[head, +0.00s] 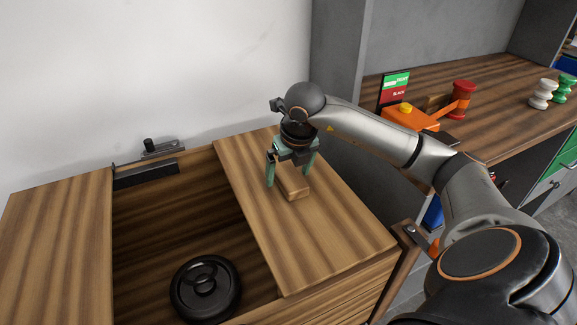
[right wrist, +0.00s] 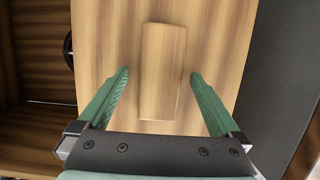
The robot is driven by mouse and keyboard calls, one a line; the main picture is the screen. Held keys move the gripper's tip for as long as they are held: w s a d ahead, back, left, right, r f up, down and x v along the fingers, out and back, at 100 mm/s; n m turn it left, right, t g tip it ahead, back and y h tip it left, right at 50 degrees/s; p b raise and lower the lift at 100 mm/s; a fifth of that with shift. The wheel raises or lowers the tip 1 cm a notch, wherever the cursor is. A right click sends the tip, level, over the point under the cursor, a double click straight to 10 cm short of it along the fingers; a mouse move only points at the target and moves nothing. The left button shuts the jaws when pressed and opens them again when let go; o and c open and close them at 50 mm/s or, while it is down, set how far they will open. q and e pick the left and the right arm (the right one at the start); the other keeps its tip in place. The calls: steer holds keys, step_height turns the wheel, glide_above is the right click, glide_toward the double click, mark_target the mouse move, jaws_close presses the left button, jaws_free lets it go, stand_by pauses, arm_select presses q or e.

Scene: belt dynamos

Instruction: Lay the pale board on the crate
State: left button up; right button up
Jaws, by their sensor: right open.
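The pale board (head: 320,238) lies flat over the right part of the wooden crate (head: 345,300), and the crate's middle is open. A small wooden block-shaped grip (head: 297,193) stands up from the board. My right gripper (head: 289,178) is open over the board, pointing down, with its green fingers on either side of the grip. In the right wrist view, the grip (right wrist: 163,68) lies between the fingers with a gap on both sides, and the board (right wrist: 215,40) fills the middle. My left gripper is not in view.
A black round object (head: 205,288) lies inside the open part of the crate. A dark metal bracket (head: 147,172) is at its back edge. A wooden panel (head: 55,250) covers its left part. A workbench (head: 490,90) with an orange device (head: 410,117) stands at right.

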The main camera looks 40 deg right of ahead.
steer(key=p+v, duration=0.2)
steer(key=v, duration=1)
steer(key=shift+r, duration=0.2)
